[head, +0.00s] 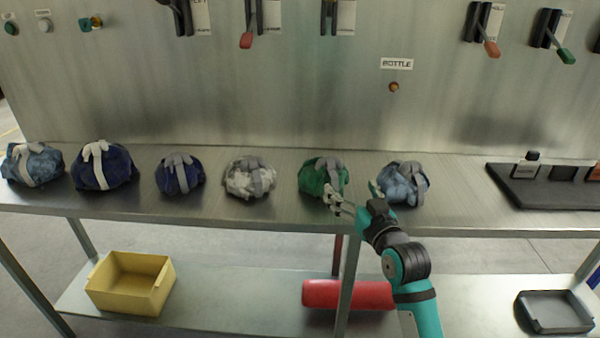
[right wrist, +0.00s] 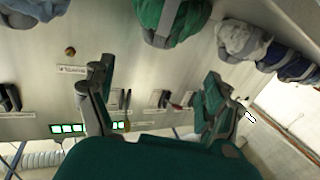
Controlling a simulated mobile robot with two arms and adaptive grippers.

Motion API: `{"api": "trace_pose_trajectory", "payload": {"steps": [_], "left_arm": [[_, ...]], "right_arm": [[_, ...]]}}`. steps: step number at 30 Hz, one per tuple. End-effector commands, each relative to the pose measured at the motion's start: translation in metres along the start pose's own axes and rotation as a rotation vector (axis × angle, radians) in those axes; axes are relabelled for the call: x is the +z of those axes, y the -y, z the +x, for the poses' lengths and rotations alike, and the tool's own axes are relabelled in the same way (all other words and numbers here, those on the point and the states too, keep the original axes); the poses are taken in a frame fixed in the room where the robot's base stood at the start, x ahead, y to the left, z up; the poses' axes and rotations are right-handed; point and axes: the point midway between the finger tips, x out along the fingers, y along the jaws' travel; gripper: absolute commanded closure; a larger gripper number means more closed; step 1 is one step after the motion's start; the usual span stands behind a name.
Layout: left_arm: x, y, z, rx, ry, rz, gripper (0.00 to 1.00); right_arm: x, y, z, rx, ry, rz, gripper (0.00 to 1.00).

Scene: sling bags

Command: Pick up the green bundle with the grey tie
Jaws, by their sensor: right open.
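The green bundle with the grey tie (head: 313,179) sits on the metal table, between a white-grey bundle and a light blue one. In the right wrist view the green bundle (right wrist: 172,20) is at the top, beyond my open fingers. My right gripper (head: 345,198) is open and empty, at the front right of the green bundle in the head view. Its fingers also show in the right wrist view (right wrist: 155,95). I cannot tell whether a fingertip touches the bundle. My left gripper is in neither view.
The light blue bundle (head: 402,184) is close behind my right gripper. The white-grey bundle (head: 240,180) and dark blue bundles (head: 180,175) stand to the left. A black tray (head: 530,195) lies at right. A yellow bin (head: 130,284) and red cylinder (head: 335,295) are on the lower shelf.

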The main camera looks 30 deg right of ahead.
Motion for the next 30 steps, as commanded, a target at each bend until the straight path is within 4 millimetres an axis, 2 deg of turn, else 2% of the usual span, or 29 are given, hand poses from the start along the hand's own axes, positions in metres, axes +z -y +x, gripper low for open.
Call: {"api": "trace_pose_trajectory", "payload": {"steps": [7, 11, 16, 22, 26, 30], "left_arm": [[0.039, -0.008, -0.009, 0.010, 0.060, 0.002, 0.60], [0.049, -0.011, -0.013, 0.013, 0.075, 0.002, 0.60], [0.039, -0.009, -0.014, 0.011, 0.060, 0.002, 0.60], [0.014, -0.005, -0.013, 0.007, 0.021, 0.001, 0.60], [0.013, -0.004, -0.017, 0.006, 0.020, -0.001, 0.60], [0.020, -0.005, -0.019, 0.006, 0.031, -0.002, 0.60]], "right_arm": [[-0.003, 0.000, 0.050, 0.000, -0.001, 0.003, 0.13], [-0.002, 0.000, 0.078, 0.000, 0.000, 0.002, 0.13], [-0.001, 0.000, 0.106, 0.000, 0.001, 0.001, 0.13], [0.000, 0.000, 0.119, 0.000, 0.001, -0.001, 0.13], [-0.001, -0.001, 0.135, -0.001, 0.001, 0.002, 0.13], [0.000, -0.002, 0.156, 0.000, 0.001, 0.001, 0.13]]}}
